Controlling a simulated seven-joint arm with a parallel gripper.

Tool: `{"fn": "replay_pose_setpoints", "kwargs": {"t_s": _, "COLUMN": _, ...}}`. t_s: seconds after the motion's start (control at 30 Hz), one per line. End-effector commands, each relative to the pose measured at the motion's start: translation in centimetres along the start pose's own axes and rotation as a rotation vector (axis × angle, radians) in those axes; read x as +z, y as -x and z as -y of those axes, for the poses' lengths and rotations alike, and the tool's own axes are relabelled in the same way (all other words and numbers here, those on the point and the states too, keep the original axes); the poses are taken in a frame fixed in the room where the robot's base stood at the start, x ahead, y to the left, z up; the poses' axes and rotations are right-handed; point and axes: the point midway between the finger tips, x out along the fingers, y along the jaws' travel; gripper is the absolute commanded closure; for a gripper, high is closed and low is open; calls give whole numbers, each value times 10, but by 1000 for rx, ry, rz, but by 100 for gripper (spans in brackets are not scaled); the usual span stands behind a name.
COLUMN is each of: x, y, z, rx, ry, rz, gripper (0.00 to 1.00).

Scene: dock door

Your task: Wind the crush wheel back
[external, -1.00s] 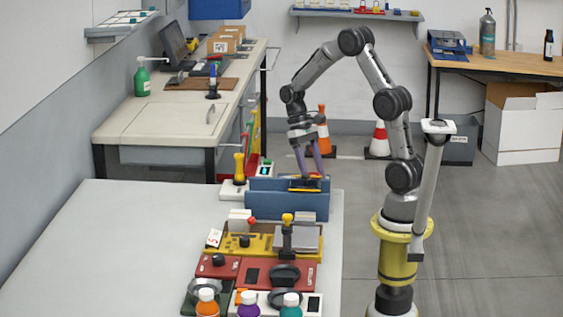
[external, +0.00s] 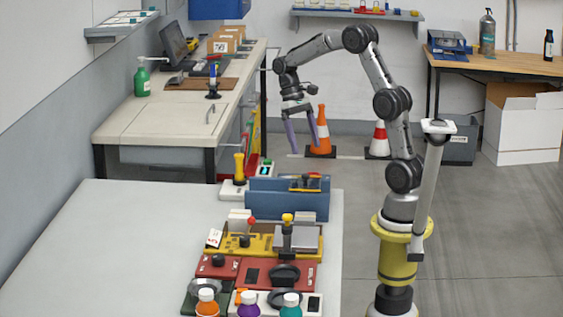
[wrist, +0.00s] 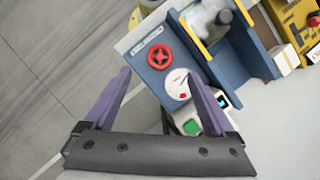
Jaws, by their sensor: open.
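The red crush wheel (wrist: 160,56) is on the blue-grey face of a blue machine (external: 288,203), above a round white gauge (wrist: 177,84) with a needle and a red mark. The wheel cannot be made out in the external view, where the machine's far side is hidden. My gripper (external: 303,150) is open and empty, with purple fingers pointing down, above and beyond the machine. In the wrist view my gripper (wrist: 158,78) has its fingers spread, with the wheel and gauge showing between and beyond the tips. It appears apart from the wheel.
A white box with a green button (wrist: 192,127) sits beside the machine. A yellow device (external: 262,240), red devices and several capped bottles stand nearer on the grey table (external: 110,240). The table's left part is clear. Orange cones (external: 321,135) stand on the floor behind.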

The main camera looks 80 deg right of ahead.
Motion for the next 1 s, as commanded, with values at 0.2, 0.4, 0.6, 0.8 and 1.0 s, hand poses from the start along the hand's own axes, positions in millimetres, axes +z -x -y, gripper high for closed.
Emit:
{"fn": "replay_pose_setpoints", "kwargs": {"t_s": 0.2, "x": -1, "y": 39, "z": 0, "rx": 0, "ry": 0, "rz": -3, "gripper": 10}}
{"fn": "replay_pose_setpoints", "kwargs": {"t_s": 0.4, "x": 0, "y": 54, "z": 0, "rx": 0, "ry": 0, "rz": 0, "gripper": 10}}
{"fn": "replay_pose_setpoints", "kwargs": {"t_s": 0.6, "x": 0, "y": 56, "z": 0, "rx": 0, "ry": 0, "rz": 1, "gripper": 10}}
{"fn": "replay_pose_setpoints", "kwargs": {"t_s": 0.8, "x": 0, "y": 56, "z": 0, "rx": 0, "ry": 0, "rz": 0, "gripper": 10}}
{"fn": "replay_pose_setpoints", "kwargs": {"t_s": 1.0, "x": 7, "y": 64, "z": 14, "rx": 12, "ry": 38, "rz": -29, "gripper": 10}}
